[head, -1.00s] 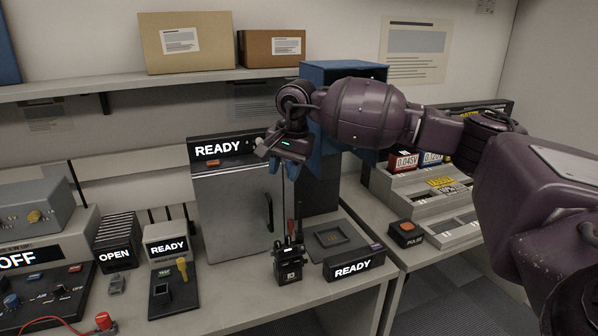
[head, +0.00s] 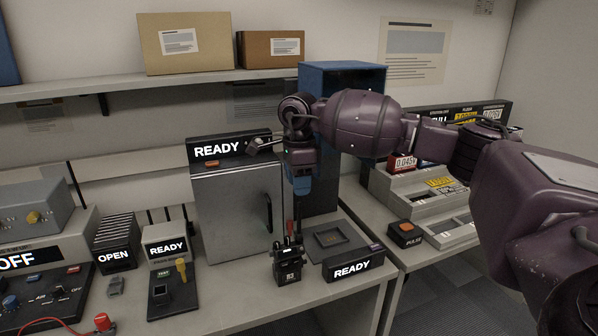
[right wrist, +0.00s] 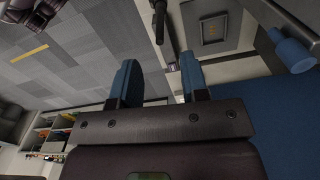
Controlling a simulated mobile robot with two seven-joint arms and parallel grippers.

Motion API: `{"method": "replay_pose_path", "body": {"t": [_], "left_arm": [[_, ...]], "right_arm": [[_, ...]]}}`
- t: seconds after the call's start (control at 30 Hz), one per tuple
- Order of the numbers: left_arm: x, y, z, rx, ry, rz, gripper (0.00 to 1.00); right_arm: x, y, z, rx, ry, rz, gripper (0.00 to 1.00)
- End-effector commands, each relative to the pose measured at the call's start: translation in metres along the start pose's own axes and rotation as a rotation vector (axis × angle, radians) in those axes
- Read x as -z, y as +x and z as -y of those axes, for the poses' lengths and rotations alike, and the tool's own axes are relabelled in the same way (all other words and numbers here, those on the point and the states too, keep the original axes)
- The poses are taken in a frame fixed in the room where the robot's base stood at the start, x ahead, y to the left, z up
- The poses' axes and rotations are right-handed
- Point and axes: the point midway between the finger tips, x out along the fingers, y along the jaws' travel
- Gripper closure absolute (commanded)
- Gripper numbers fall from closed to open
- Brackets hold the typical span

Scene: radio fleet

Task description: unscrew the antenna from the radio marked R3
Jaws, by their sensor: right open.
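The radio marked R3 (head: 288,272) stands upright on the bench in front of the grey cabinet. A thin dark antenna (head: 283,215) rises from its top. A red upright part (head: 290,228) shows beside the antenna's lower end. My right gripper (head: 302,190) hangs above the radio, its blue fingers pointing down, slightly right of the antenna in the head view. In the right wrist view its two blue fingers (right wrist: 160,78) are apart with nothing held between them. A dark rod (right wrist: 160,22) shows beyond them, and I cannot tell whether it is the antenna. My left gripper is not in view.
A grey cabinet (head: 232,215) with a READY display stands behind the radio. A small square tray (head: 331,238) and a READY box (head: 352,265) lie to its right. A tall blue cabinet (head: 343,80) stands behind my right arm. The bench's front edge is close.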

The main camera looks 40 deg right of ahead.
Motion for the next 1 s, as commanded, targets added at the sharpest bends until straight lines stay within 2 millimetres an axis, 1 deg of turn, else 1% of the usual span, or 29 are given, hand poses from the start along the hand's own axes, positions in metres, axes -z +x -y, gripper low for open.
{"method": "replay_pose_path", "body": {"t": [0.03, 0.3, 0.5, 0.7, 0.93, 0.97, 1.0], "left_arm": [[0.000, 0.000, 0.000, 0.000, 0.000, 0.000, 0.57], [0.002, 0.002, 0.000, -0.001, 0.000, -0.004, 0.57], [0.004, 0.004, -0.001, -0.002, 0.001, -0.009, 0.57], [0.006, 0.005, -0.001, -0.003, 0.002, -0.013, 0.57], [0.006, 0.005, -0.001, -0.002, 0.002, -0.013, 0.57], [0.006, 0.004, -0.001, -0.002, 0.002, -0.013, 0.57], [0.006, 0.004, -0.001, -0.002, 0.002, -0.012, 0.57]], "right_arm": [[0.000, 0.009, 0.000, -0.003, 0.000, 0.000, 0.59], [0.000, 0.051, 0.000, -0.003, -0.001, 0.001, 0.59], [0.000, 0.072, 0.000, -0.001, -0.001, 0.001, 0.59], [0.000, 0.079, 0.000, 0.000, -0.001, 0.001, 0.59], [0.000, 0.079, 0.000, 0.000, -0.002, 0.001, 0.59], [0.000, 0.079, 0.000, 0.000, -0.002, 0.001, 0.60], [0.000, 0.079, 0.000, 0.000, -0.002, 0.001, 0.66]]}}
